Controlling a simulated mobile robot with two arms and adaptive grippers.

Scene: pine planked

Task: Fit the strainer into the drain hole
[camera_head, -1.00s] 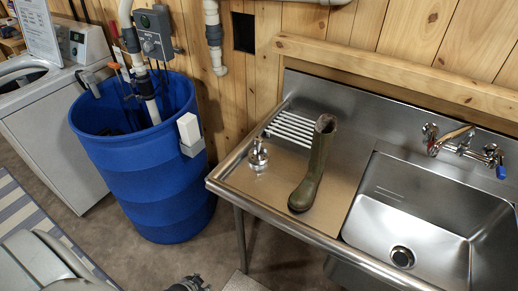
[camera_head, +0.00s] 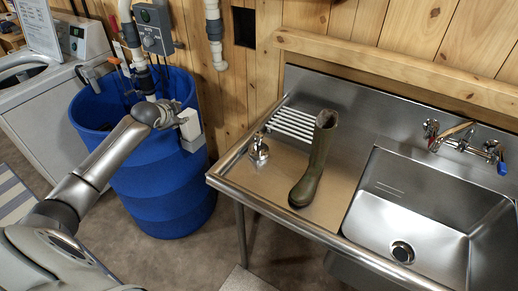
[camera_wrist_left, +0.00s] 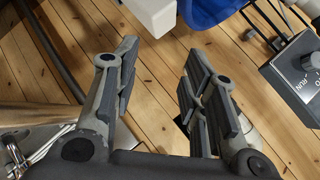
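The metal strainer (camera_head: 258,149) stands on the left drainboard of the steel sink, left of the boot. The drain hole (camera_head: 402,252) is a dark round opening in the floor of the sink basin. My left gripper (camera_head: 180,119) is in front of the blue barrel, to the left of the strainer and apart from it. In the left wrist view the left gripper (camera_wrist_left: 157,82) has its fingers spread, with only wood planks seen between them. My right gripper is not in view.
A green boot (camera_head: 316,162) stands on the drainboard (camera_head: 240,178) between strainer and basin. White rack bars (camera_head: 292,124) lie behind the strainer. The blue barrel (camera_head: 165,195) carries a white box (camera_head: 190,125) close by my left gripper. The faucet (camera_head: 462,143) is above the basin.

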